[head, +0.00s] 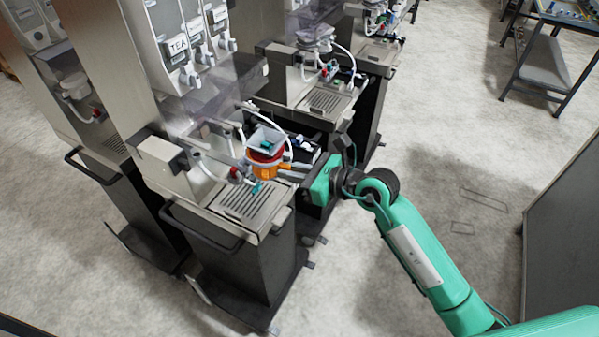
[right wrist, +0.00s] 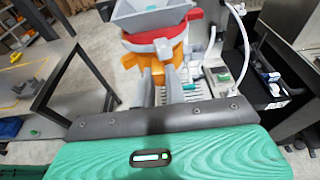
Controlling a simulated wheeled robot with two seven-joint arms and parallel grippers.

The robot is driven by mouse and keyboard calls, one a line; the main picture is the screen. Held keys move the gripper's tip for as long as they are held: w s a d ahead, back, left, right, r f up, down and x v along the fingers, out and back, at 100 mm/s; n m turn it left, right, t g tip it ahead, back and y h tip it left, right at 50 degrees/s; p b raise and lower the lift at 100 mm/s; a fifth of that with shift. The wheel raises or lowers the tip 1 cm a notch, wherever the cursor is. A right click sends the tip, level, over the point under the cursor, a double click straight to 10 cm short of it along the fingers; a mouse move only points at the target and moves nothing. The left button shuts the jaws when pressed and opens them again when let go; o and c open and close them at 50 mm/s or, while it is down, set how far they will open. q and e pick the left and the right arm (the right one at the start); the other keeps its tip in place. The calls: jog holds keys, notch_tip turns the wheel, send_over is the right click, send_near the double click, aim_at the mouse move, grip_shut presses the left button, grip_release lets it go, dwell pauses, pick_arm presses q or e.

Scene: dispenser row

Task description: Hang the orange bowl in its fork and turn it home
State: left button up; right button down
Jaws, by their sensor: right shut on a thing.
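The orange bowl (head: 263,172) is at the middle dispenser, above the drip grate's back right corner. My right gripper (head: 290,173) reaches it from the right, shut on the bowl's near side. In the right wrist view the orange bowl (right wrist: 150,52) is just beyond the grey fingers (right wrist: 160,70). A red ring (right wrist: 150,34) and a grey square hopper (right wrist: 152,14) sit directly above the bowl. I cannot make out the fork; the bowl, ring and fingers hide that spot. Whether the bowl rests on it cannot be told. My left gripper is not in view.
The drip grate (head: 246,203) lies below and in front of the bowl. A white hose (head: 291,140) curves close behind the hopper. An open dark drawer or tray (head: 303,153) with small items is beside it. Other dispensers stand on both sides; the floor at right is clear.

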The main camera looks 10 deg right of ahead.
aim_at(280, 166)
jog(key=w+a, duration=0.2)
jog(key=a, duration=0.1)
jog(key=shift+w+a, duration=0.25)
jog(key=shift+w, duration=0.05)
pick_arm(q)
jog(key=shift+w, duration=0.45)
pick_arm(e)
jog(key=shift+w+a, duration=0.7)
jog(key=shift+a, duration=0.3)
jog(key=shift+a, duration=0.1)
jog(key=shift+w+a, duration=1.2)
jog(key=shift+a, duration=0.3)
jog(key=shift+a, duration=0.1)
jog(key=shift+w+a, duration=0.85)
jog(key=shift+a, duration=0.25)
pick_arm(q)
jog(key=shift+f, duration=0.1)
pick_arm(e)
jog(key=shift+a, duration=0.1)
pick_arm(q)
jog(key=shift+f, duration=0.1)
pick_arm(e)
jog(key=shift+w+a, duration=0.9)
jog(key=shift+a, duration=0.2)
